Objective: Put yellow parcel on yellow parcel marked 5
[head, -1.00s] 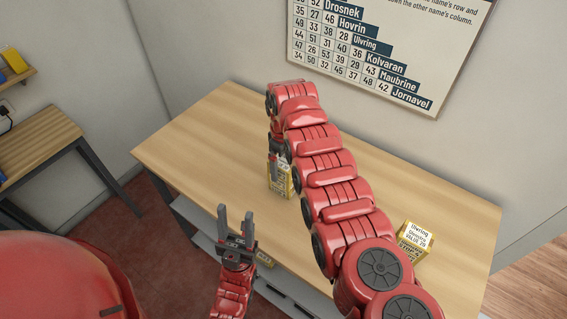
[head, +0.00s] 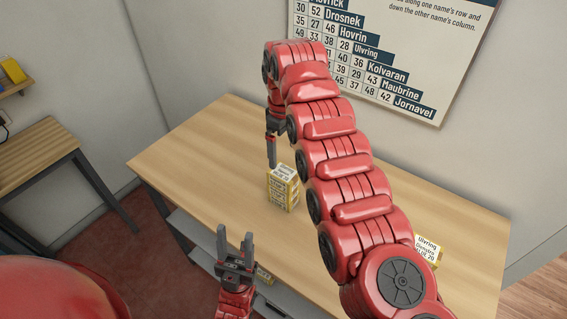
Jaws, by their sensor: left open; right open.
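A yellow parcel or stack of parcels (head: 283,190) with a white label on top stands upright on the wooden counter (head: 225,140), left of its middle. I cannot tell whether it is one box or two stacked. My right gripper (head: 271,160) is open, pointing down just behind and left of its top, apparently apart from it. Another yellow parcel (head: 429,250) with a white label reading "Ulvring" is at the right, partly hidden by my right arm. My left gripper (head: 235,240) is open and empty, in front of the counter's near edge. No mark 5 is readable.
A yellow item (head: 264,275) shows on the shelf under the counter, partly hidden by my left gripper. A chart of names and numbers (head: 385,50) hangs on the wall. A side table (head: 38,155) stands at the left. The counter's left end is clear.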

